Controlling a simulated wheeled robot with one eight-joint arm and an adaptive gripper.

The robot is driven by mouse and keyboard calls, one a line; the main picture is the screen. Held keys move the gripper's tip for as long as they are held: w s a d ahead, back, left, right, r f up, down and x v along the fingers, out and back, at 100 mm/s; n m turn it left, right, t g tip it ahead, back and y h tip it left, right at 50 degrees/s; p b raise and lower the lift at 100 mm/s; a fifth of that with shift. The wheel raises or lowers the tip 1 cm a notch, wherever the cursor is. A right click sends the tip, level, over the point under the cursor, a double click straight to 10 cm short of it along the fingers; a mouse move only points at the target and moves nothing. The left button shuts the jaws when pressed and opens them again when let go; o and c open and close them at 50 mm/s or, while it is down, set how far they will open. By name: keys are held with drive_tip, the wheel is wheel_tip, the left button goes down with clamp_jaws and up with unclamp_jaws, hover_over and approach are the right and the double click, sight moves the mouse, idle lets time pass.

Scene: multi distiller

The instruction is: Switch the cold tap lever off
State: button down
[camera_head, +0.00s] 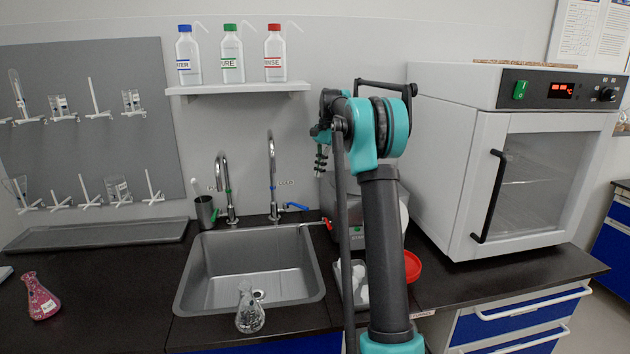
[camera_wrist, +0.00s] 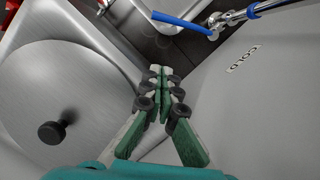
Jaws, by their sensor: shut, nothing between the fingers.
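The cold tap (camera_head: 272,180) is a tall chrome gooseneck behind the sink, on the right of two taps. Its blue lever (camera_head: 295,206) points out to the right in the head view. In the wrist view the blue lever (camera_wrist: 182,20) is at the top, joined to the chrome tap body (camera_wrist: 222,20), with the COLD label (camera_wrist: 243,59) on the wall beside it. My gripper (camera_wrist: 161,72) is shut and empty, its fingertips apart from the lever. In the head view my gripper (camera_head: 320,168) hangs above and right of the lever. No water stream is visible.
A second tap (camera_head: 224,185) stands left of the cold tap. A white oven (camera_head: 440,150) stands right.

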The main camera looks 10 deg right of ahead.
drive_tip(key=s+a+f, duration=0.3)
drive_tip(key=a+f, duration=0.2)
drive_tip(key=f, duration=0.4)
drive_tip(key=shift+s, duration=0.15)
drive_tip(key=shift+s, duration=0.1)
